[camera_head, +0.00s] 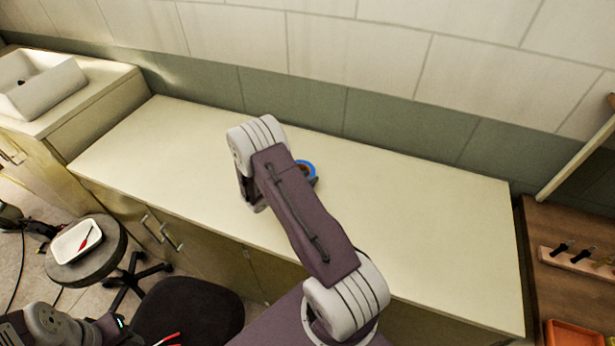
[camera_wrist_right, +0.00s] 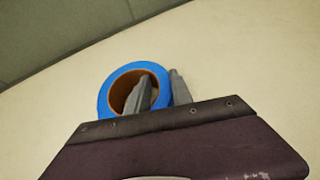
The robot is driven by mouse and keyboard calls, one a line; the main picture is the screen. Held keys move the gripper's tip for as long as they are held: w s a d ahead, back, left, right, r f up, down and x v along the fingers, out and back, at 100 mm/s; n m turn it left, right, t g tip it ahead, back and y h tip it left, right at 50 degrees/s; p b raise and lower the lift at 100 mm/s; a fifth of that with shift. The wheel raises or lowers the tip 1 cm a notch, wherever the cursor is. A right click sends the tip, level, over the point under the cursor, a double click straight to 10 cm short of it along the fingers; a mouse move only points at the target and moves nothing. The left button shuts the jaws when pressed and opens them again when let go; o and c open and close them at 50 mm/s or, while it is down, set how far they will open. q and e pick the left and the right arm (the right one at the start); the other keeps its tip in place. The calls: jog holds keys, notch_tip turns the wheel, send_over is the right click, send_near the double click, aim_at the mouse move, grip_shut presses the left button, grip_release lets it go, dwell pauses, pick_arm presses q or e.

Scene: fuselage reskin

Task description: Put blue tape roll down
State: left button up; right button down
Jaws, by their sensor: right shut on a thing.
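The blue tape roll (camera_head: 306,170) has a brown core and is at the counter, partly hidden behind my right arm in the head view. In the right wrist view the blue tape roll (camera_wrist_right: 105,97) shows as a ring. My right gripper (camera_wrist_right: 162,88) is shut on its wall, with one finger inside the hole and one outside at the right. In the head view its fingers are mostly hidden by the arm. I cannot tell whether the roll touches the counter.
The pale counter (camera_head: 430,225) is clear around the roll, with a tiled wall behind. A white sink (camera_head: 45,85) is at the left. A round stool (camera_head: 88,268) holds a white tray (camera_head: 62,246) with a red tool. A wooden bench (camera_head: 570,285) stands at the right.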

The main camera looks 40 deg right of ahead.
jog(key=shift+s+a, duration=0.1)
jog(key=c, duration=1.1)
grip_release()
jog(key=shift+f, duration=0.1)
